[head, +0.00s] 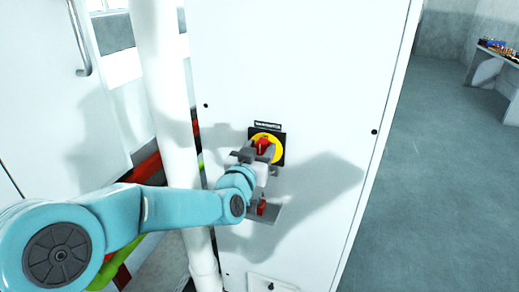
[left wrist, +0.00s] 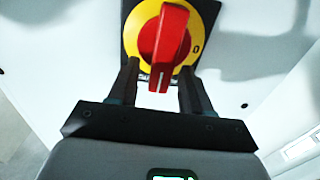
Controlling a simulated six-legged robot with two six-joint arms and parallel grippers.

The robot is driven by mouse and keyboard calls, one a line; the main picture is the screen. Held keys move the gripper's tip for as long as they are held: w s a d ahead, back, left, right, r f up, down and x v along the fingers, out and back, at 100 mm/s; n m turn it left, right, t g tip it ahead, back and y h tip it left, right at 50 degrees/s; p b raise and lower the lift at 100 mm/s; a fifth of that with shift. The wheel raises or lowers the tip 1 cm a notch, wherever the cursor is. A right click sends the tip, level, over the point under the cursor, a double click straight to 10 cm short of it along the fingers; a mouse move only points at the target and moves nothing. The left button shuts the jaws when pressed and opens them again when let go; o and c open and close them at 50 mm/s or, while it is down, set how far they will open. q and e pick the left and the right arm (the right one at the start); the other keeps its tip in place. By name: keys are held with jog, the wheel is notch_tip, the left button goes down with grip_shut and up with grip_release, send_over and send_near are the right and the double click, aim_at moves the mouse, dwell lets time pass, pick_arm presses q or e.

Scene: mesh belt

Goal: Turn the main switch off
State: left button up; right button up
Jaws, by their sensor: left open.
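The main switch is a red rotary handle (head: 262,146) on a yellow disc with a black square plate, on the front of a white cabinet. In the left wrist view the red handle (left wrist: 168,45) points down the picture, its white-marked end toward my gripper, and a "0" is printed on the disc to its right. My left gripper (left wrist: 160,68) is open, its dark fingers on either side of the handle's lower end; I cannot tell whether they touch it. In the head view my left gripper (head: 254,153) partly covers the switch. My right gripper is not in view.
The white cabinet door (head: 300,70) is flat around the switch. A red item (head: 262,208) sits by a grey plate just below. A white vertical pipe (head: 170,80) stands close on the left. Open grey floor (head: 440,170) lies to the right, with a table (head: 492,70) beyond.

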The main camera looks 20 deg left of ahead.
pick_arm(q)
grip_shut()
jog(key=shift+f+n+b, duration=0.1)
jog(key=shift+n+b, duration=0.3)
jog(key=shift+b, duration=0.4)
jog(key=a+n+b, duration=0.1)
jog(key=n+b, duration=0.4)
jog(key=f+n+b, duration=0.1)
jog(key=n+b, duration=0.5)
jog(key=a+f+n+b, duration=0.1)
jog(key=n+b, duration=0.4)
jog(key=n, duration=0.1)
jog(key=shift+a, duration=0.3)
jog(key=shift+b, duration=0.35)
